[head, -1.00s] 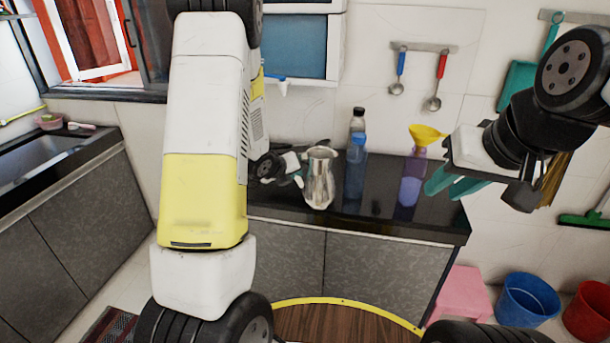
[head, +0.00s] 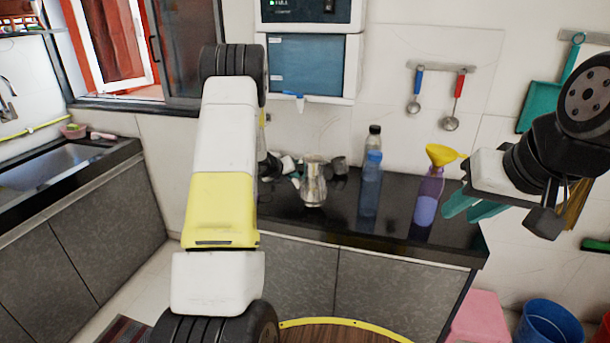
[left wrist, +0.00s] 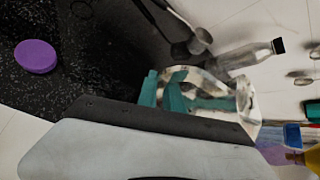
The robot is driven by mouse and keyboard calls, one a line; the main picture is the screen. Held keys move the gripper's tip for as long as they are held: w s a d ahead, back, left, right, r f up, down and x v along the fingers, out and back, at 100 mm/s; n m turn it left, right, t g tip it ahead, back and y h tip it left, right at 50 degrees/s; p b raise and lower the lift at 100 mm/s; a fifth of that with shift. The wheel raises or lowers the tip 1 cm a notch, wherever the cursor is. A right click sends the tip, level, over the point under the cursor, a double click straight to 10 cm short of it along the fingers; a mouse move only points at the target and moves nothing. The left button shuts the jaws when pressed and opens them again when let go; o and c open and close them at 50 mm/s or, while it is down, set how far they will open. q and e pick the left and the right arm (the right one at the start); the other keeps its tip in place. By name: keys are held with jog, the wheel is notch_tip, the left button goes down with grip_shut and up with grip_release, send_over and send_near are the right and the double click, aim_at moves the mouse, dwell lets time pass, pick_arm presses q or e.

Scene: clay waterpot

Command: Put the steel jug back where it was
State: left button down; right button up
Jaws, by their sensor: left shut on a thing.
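The steel jug (head: 314,186) is upright over the black counter, left of the blue bottle. I cannot tell whether its base touches the counter. My right gripper (head: 472,207) is open and empty, in front of the purple bottle's right side.
A blue bottle (head: 370,188), a dark-capped bottle (head: 374,145) and a purple bottle (head: 427,200) with a yellow funnel stand right of the jug. A dark cup-like thing (head: 340,166) is behind it. The left wrist view shows a purple disc (left wrist: 36,56) on the counter (left wrist: 95,45).

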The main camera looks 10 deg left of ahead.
pick_arm(q)
jog(key=shift+f, duration=0.7)
jog(key=c, duration=1.5)
grip_release()
jog(key=shift+f, duration=0.15)
